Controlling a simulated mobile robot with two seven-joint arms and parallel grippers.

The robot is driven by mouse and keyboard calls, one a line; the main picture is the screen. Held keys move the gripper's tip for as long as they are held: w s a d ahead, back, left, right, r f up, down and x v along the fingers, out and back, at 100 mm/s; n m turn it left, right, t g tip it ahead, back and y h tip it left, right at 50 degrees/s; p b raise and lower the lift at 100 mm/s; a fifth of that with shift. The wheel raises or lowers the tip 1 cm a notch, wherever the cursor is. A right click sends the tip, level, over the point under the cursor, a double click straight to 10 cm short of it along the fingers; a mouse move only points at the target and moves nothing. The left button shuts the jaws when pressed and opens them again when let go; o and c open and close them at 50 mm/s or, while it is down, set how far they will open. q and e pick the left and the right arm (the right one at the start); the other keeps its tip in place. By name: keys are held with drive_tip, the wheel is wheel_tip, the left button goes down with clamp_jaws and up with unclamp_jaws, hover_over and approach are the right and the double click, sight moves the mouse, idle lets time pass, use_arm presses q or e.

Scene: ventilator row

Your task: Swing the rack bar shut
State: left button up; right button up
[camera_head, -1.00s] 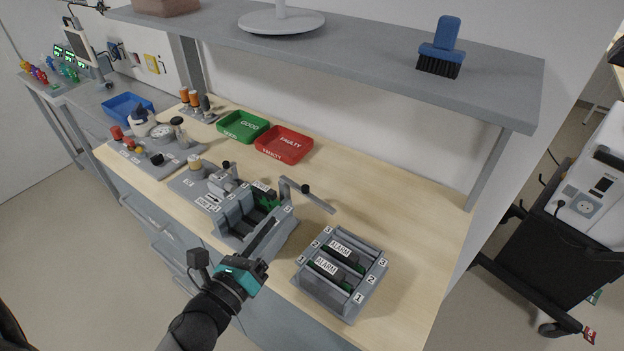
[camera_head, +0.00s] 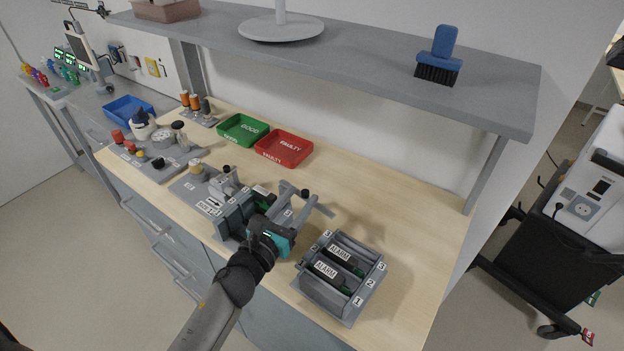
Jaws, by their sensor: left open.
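The rack (camera_head: 236,222) is a grey slotted holder near the front edge of the bench, with a green board in it. Its grey bar (camera_head: 322,206) stands swung out to the right from the rack's back right corner, with a black knob (camera_head: 305,194) on it. My left gripper (camera_head: 291,213) is open, its teal body above the rack's right end. Its fingers reach toward the bar, just in front of the knob. I cannot tell whether they touch the bar. The gripper hides the rack's right part. My right gripper is not in view.
A grey ALARM module holder (camera_head: 364,293) stands close to the right of my gripper. Green GOOD (camera_head: 239,129) and red FAULTY (camera_head: 284,147) trays lie behind. A shelf (camera_head: 360,62) with a brush (camera_head: 438,57) overhangs the back. The wood at the right is clear.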

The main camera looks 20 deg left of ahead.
sight(307, 189)
use_arm(q)
drive_tip(key=w, duration=0.6)
drive_tip(key=shift+d, duration=0.35)
drive_tip(key=shift+w, duration=0.1)
clamp_jaws()
idle(1.0)
